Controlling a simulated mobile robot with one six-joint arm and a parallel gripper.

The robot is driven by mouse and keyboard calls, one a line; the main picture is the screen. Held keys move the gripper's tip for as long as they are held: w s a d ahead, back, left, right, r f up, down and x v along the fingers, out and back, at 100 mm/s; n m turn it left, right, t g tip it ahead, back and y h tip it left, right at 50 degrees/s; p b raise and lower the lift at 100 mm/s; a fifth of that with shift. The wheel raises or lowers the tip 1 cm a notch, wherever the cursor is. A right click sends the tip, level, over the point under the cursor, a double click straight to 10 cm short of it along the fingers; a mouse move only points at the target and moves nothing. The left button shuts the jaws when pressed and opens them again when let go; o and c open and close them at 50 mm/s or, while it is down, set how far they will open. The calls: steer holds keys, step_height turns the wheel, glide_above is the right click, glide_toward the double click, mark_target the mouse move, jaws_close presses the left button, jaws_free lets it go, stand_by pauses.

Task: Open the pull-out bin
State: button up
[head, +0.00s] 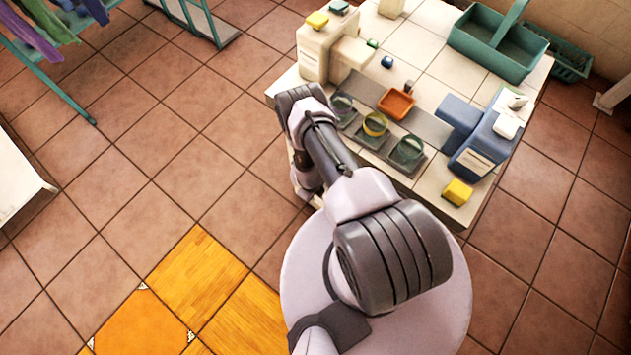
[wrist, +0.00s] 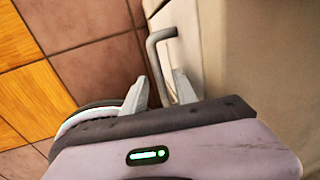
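In the wrist view a grey bar handle (wrist: 154,58) stands out from a pale front panel (wrist: 183,18), which I take to be the pull-out bin's front. My gripper (wrist: 160,76) is at the handle, with one finger on each side of the bar. The fingers are apart, and a gap shows between them and the bar. I cannot tell whether either finger touches it. The lower end of the handle is hidden by my gripper. In the head view my arm hides the handle, the bin front and my gripper.
The tiled counter (head: 408,35) holds colored bowls, an orange tray (head: 396,103), bottles and a blue dispenser (head: 487,137). A green caddy (head: 495,45) is at the back right. A drying rack (head: 50,75) stands upper left. The tiled floor left of the counter is clear.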

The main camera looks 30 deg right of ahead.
steer(key=shift+c, duration=0.4)
jaws_close()
stand_by(1.1)
